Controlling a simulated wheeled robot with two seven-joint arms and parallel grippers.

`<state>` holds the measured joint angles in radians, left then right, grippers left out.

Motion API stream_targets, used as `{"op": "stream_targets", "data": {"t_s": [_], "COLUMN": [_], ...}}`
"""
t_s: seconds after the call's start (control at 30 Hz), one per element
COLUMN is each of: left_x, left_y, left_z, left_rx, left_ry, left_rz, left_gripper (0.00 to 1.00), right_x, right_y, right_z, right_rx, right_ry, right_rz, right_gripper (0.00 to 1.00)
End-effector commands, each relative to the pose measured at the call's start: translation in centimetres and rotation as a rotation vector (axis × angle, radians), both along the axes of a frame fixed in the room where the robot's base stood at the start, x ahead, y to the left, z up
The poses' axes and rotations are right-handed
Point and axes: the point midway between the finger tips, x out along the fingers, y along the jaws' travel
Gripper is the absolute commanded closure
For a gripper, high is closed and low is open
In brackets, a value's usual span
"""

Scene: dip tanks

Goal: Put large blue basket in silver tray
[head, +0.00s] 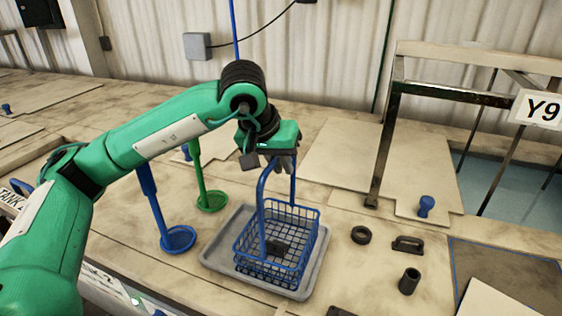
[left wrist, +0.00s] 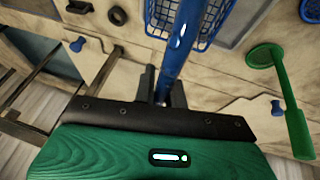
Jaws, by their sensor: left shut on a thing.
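The large blue basket (head: 275,243) is a wire basket with a tall blue handle. In the head view it is upright over the silver tray (head: 218,250), within the tray's outline; I cannot tell whether its bottom touches the tray. A small dark item lies inside it. My left gripper (head: 281,160) is shut on the top of the basket's handle. The left wrist view shows the handle (left wrist: 180,50) between the fingers (left wrist: 162,88) and part of the basket (left wrist: 210,22) beyond. My right gripper is not in view.
Left of the tray stand a blue long-handled dipper (head: 178,239) and a green one (head: 211,201). To the right lie a black ring (head: 361,235), a black handle (head: 408,245) and a black cylinder (head: 409,281). A metal frame (head: 383,150) stands behind at right by an open tank.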

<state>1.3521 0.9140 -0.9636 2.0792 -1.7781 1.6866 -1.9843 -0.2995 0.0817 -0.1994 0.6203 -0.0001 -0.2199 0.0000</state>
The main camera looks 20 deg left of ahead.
Motion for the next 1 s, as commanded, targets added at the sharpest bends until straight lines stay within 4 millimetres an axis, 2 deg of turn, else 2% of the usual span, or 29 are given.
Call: {"op": "stream_targets", "data": {"t_s": [0.13, 0.17, 0.27, 0.67, 0.77, 1.0], "left_x": [0.0, 0.0, 0.0, 0.0, -0.6, -2.6], "left_y": [0.0, 0.0, 0.0, 0.0, 0.2, 0.9], "left_z": [-0.2, -0.2, -0.2, 0.3, 1.4, 6.0], "left_rx": [-0.002, 0.0, 0.0, 0.0, -0.001, -0.002], "left_ry": [-0.003, 0.0, 0.0, -0.001, -0.005, -0.007], "left_rz": [0.0, 0.0, 0.0, 0.0, 0.001, -0.002], "left_gripper": [1.0, 0.84, 0.66, 0.66, 0.66, 0.66], "right_x": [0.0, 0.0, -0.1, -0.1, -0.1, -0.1], "right_y": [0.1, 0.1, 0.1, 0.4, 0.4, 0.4], "right_z": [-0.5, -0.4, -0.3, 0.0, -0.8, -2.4], "right_rx": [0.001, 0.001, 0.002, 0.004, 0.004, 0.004], "right_ry": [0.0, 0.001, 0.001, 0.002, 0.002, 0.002], "right_rz": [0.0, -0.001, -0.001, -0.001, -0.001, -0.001], "right_gripper": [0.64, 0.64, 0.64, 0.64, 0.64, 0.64]}}
